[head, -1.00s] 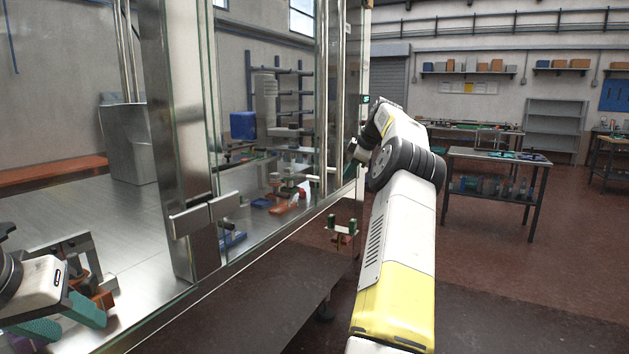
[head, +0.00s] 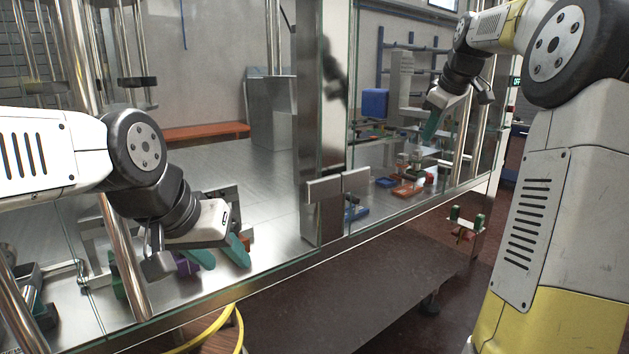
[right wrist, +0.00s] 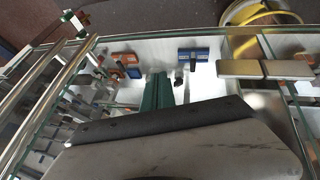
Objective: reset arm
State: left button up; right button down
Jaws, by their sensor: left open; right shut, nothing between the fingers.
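My left arm comes in from the left in the head view, and its gripper (head: 216,255) points down and right near the front edge of the glass cabinet. Its teal fingers are apart, with nothing seen held between them. My right arm rises at the right and bends over at the top. Its gripper (head: 431,126) hangs in front of the cabinet's right part, teal fingers together and empty. In the right wrist view the right gripper's green fingers (right wrist: 157,92) lie side by side, close together. I cannot tell the right gripper's exact distance from the glass.
The cabinet has glass panes and a metal post with handles (head: 337,187). Inside, an orange block (head: 408,189) and a blue block (head: 356,213) lie on the metal floor. A purple object (head: 187,267) is beside my left gripper. A yellow hose (head: 207,328) lies below the edge.

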jog(key=s+a+f+m, duration=0.2)
jog(key=s+a, duration=0.3)
jog(key=s, duration=0.4)
jog(key=s+a+f+m, duration=0.1)
jog(key=s+a+m, duration=0.1)
jog(key=s+a, duration=0.55)
jog(key=s+a+f+m, duration=0.1)
jog(key=s+f, duration=0.4)
jog(key=s, duration=0.3)
jog(key=s+a+f+m+y, duration=0.1)
jog(key=s+f+m, duration=0.1)
jog(key=s+f, duration=0.3)
jog(key=s, duration=0.2)
jog(key=shift+s+a+f+m, duration=0.3)
jog(key=shift+s+f, duration=0.1)
